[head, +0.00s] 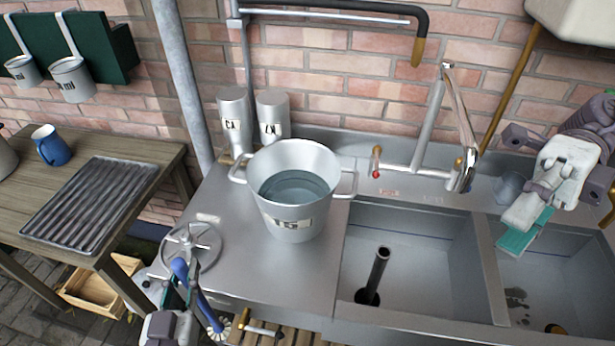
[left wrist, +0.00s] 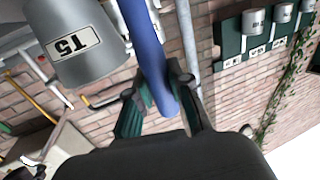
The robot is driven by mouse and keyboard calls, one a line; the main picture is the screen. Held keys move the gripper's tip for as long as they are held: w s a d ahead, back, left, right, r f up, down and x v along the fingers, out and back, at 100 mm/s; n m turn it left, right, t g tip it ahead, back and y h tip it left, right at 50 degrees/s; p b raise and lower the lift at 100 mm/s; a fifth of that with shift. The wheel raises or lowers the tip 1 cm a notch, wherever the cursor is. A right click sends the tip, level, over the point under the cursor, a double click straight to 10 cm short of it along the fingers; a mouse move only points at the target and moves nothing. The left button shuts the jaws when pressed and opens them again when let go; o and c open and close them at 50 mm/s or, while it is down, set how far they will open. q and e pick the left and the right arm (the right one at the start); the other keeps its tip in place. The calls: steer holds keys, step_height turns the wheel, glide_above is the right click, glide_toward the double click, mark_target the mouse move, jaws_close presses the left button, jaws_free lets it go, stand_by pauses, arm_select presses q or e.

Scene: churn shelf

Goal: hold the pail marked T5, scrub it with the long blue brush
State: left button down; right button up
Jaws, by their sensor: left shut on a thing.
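The metal pail marked T5 (head: 290,220) stands upright on the steel drainboard and holds some water. Its T5 label also shows, upside down, in the left wrist view (left wrist: 72,48). My left gripper (head: 182,288) is shut on the long blue brush (head: 200,300), in front of and to the left of the pail, apart from it. The brush's pale bristle end points down past the drainboard's front edge. In the left wrist view the blue handle (left wrist: 147,45) passes between the fingers. My right gripper (head: 525,232) is over the right basin, away from the pail; its finger gap is unclear.
A round metal lid (head: 192,250) lies left of the pail. Two metal cans (head: 272,115) stand behind it. The sink (head: 415,270) to the right has an upright pipe and a tap (head: 430,130). A wooden table (head: 100,225) with a ridged tray is at the left.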

steer(key=w+a+r+n+t+y, duration=0.1)
steer(key=w+a+r+n+t, duration=0.35)
steer(key=w+a, duration=0.3)
steer(key=w+a+r+n+t, duration=0.3)
steer(key=w+a+r+n, duration=0.25)
steer(key=w, duration=0.25)
steer(key=w+a+r+n+t, duration=0.1)
steer(key=w+a+r+n, duration=0.2)
steer(key=a, duration=0.5)
steer(key=w+a+r+n+t, duration=0.1)
steer(key=a+r+n+t, duration=0.1)
steer(key=a+r+n, duration=0.45)
steer(key=m+h, duration=0.4)
steer(key=h, duration=1)
glide_toward(306, 212)
steer(key=f, duration=0.3)
steer(key=w+f, duration=0.1)
steer(key=f, duration=0.7)
steer(key=shift+w+a, duration=0.1)
steer(key=shift+w, duration=0.2)
